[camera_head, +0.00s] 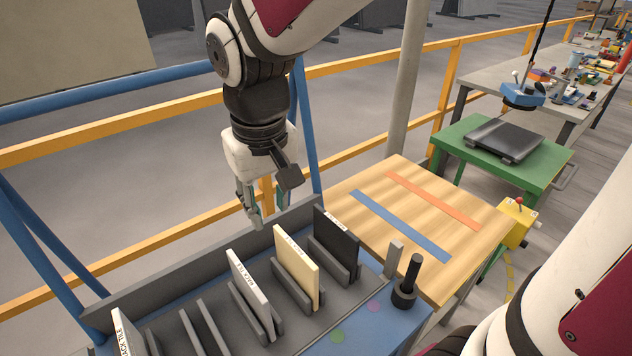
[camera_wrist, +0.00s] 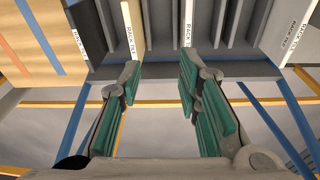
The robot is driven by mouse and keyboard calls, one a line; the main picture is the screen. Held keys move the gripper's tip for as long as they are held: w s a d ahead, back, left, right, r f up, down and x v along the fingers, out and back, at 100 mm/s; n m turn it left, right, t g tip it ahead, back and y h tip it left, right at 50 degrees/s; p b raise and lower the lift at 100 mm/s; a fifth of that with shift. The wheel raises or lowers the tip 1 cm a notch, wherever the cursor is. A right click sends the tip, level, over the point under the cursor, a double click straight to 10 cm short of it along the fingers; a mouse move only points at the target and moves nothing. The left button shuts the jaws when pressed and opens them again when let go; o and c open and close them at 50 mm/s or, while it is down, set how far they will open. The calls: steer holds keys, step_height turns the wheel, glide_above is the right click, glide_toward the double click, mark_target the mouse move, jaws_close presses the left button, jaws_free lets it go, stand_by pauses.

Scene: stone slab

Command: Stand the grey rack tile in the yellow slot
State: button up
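A dark rack holds several upright tiles. The tile at its near left end (camera_head: 124,335) shows a pale labelled edge in the head view; in the wrist view it is a grey-faced tile (camera_wrist: 301,42) at the right. A whitish tile (camera_head: 250,287), a cream-yellow tile (camera_head: 297,266) and a black tile (camera_head: 337,236) stand further right in the head view. My gripper (camera_head: 254,212) hangs behind the rack's back wall. In the wrist view its green-padded fingers (camera_wrist: 160,102) are apart with nothing between them. I cannot pick out a yellow slot marking.
Empty slots (camera_head: 204,328) lie between the left-end tile and the whitish one. A black post (camera_head: 408,280) stands at the rack's right end. A wooden table (camera_head: 400,225) with blue and orange strips is beyond.

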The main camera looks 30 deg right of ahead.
steer(key=s+d+r+m+t, duration=0.1)
steer(key=s+d+r+t, duration=0.2)
steer(key=s, duration=0.9)
steer(key=d+r, duration=0.3)
steer(key=d, duration=0.1)
steer(key=shift+r+m+t, duration=0.15)
steer(key=shift+m+t, duration=0.15)
